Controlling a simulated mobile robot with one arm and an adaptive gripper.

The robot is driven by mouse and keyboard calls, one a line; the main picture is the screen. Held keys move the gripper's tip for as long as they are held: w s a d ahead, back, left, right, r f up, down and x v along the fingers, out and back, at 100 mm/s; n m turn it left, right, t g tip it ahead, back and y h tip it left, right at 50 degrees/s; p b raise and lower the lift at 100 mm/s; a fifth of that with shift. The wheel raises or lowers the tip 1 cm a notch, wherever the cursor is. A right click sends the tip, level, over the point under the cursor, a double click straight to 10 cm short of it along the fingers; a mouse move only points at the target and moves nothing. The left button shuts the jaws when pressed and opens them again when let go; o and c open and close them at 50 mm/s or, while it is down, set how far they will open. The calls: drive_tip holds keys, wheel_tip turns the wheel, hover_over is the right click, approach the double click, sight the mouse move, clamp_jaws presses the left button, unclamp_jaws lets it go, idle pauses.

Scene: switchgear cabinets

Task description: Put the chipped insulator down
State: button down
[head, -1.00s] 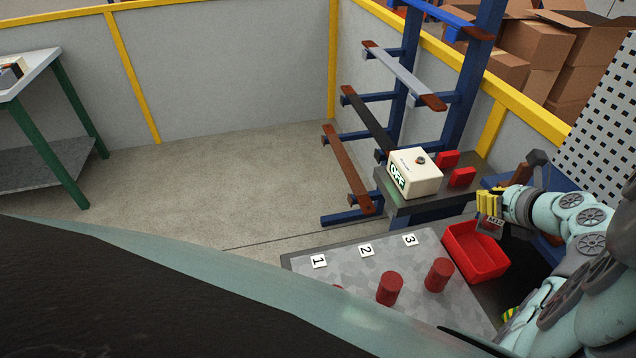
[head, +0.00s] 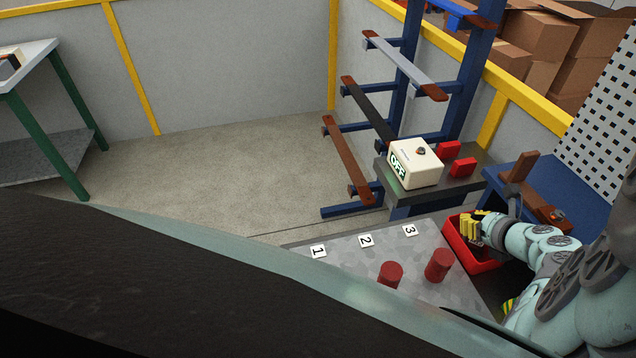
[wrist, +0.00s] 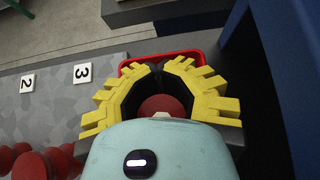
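My gripper (head: 470,228) has yellow fingers and is low over the red bin (head: 451,243) at the right end of the grey bench. In the wrist view my gripper (wrist: 160,80) has its fingers curved around a round, dark red insulator (wrist: 162,106), with their tips close together. The chip on it cannot be made out, and in the head view the fingers and bin hide it. The bin's red rim (wrist: 170,55) shows just beyond the fingertips. Two other red insulators stand on the bench, one (head: 390,273) left of the other (head: 439,265).
The grey bench top (head: 340,265) carries number plates 1 (head: 318,251), 2 (head: 366,240) and 3 (head: 409,230). Behind it, a dark stand (head: 425,196) holds a white box marked OFF (head: 415,163) and red blocks. A blue surface (head: 528,185) lies right of the bin.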

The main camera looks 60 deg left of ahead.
drive_tip(key=shift+a, duration=0.1)
drive_tip(key=shift+f, duration=0.1)
drive_tip(key=c, duration=1.3)
unclamp_jaws()
drive_tip(key=shift+c, duration=0.2)
drive_tip(key=shift+r, duration=0.2)
drive_tip(key=b+v, duration=0.1)
drive_tip(key=v, duration=1.1)
